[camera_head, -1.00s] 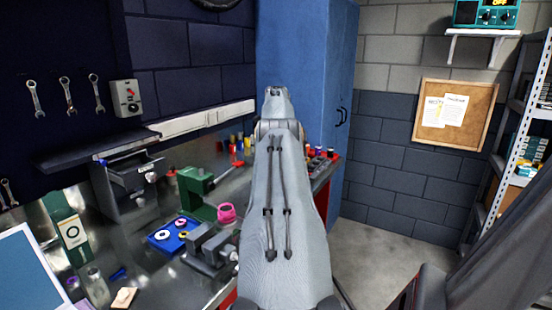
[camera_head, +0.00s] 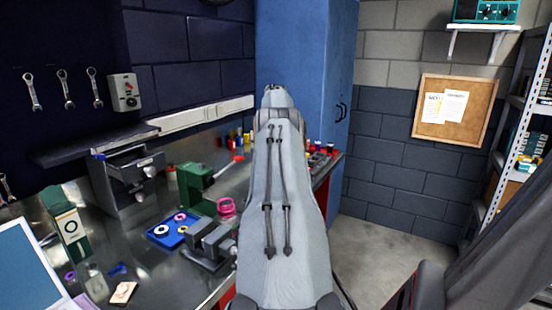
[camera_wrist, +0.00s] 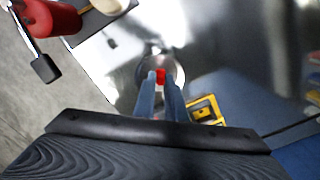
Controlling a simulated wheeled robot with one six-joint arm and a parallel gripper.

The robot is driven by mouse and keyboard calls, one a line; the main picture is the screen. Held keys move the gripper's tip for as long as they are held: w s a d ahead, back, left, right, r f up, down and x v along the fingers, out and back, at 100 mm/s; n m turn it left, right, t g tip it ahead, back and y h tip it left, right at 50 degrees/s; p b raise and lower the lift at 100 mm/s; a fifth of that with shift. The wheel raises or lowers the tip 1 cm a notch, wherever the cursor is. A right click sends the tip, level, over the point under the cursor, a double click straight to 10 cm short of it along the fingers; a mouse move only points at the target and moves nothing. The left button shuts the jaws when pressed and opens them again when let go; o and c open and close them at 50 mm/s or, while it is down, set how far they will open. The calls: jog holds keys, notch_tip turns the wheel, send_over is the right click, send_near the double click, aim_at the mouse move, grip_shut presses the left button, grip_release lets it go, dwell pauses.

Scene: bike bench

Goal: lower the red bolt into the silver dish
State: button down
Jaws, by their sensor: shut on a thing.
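My gripper (camera_wrist: 161,84) shows in the wrist view with its two blue-grey fingers close together. It is shut on the red bolt (camera_wrist: 160,75), whose red end shows between the fingertips. The silver dish (camera_wrist: 177,72) is a round, shiny shape behind the fingertips, partly hidden by them. The bolt lines up with the dish in this view; I cannot tell its height above it. In the head view my own arm hides the gripper, and I cannot make out the bolt or dish there.

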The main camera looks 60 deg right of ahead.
jog(key=shift+f+b, duration=0.9)
jog(key=shift+f, duration=1.6)
dwell(1.2)
jog(key=c, duration=1.7)
grip_release()
notch_tip(320, 180, up, 6)
jog(key=shift+d+r+b, duration=0.1)
jog(key=shift+r+b, duration=0.15)
jog(key=shift+b, duration=0.1)
jog(key=shift+r+p, duration=0.45)
jog(key=shift+r, duration=0.25)
